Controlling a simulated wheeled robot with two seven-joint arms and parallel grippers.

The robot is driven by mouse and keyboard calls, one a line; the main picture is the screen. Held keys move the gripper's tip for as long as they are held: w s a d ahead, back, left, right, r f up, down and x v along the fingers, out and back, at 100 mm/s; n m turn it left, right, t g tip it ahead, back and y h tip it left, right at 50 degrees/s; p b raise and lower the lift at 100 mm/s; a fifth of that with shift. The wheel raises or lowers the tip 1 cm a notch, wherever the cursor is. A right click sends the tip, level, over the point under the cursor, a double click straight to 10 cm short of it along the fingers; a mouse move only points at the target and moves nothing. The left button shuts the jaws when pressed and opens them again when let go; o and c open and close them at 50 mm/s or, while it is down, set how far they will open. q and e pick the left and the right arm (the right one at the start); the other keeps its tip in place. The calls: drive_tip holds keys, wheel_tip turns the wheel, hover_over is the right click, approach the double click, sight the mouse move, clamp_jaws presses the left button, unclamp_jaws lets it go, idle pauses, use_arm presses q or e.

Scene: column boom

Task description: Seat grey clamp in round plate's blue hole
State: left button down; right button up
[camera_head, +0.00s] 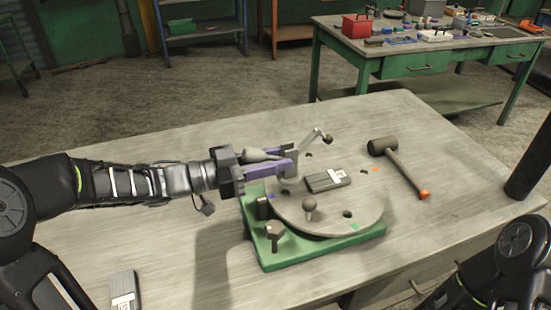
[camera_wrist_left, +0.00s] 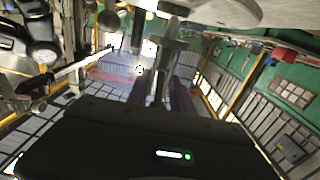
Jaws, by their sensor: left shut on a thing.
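My left gripper (camera_head: 284,160) reaches in from the left with its purple fingers shut on the grey clamp (camera_head: 291,182). The clamp is upright, with its bent handle rod rising to the right, over the left back part of the round plate (camera_head: 366,200). I cannot tell whether its base touches the plate. A small blue mark (camera_head: 271,196) shows near the plate's left rim, in front of the clamp; red and green marks are at the right and front. In the left wrist view the clamp (camera_wrist_left: 161,50) is between the fingers and the plate (camera_wrist_left: 228,10) is at the top. My right gripper is out of view.
The plate sits on a green base (camera_head: 350,241) and carries a dark labelled block (camera_head: 327,180) and a round knob (camera_head: 310,205). A mallet (camera_head: 402,168) lies to the right. Another labelled block (camera_head: 124,290) lies front left. The wooden table (camera_head: 80,160) is otherwise mostly bare.

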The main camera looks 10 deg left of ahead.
sight(282, 174)
use_arm(q)
drive_tip(key=shift+s+a, duration=0.2)
drive_tip(key=shift+a, duration=0.1)
drive_tip(key=shift+r+p, duration=0.1)
drive_tip(key=shift+p, duration=0.3)
idle(0.3)
drive_tip(key=shift+f+b, duration=0.3)
drive_tip(key=shift+f, duration=0.2)
drive_tip(key=shift+f+b, duration=1.25)
drive_tip(key=shift+f, duration=0.65)
drive_tip(key=c, duration=1.4)
unclamp_jaws()
drive_tip(key=shift+r, duration=0.1)
drive_tip(key=shift+r+p, duration=3.55)
drive_tip(key=shift+r, duration=0.15)
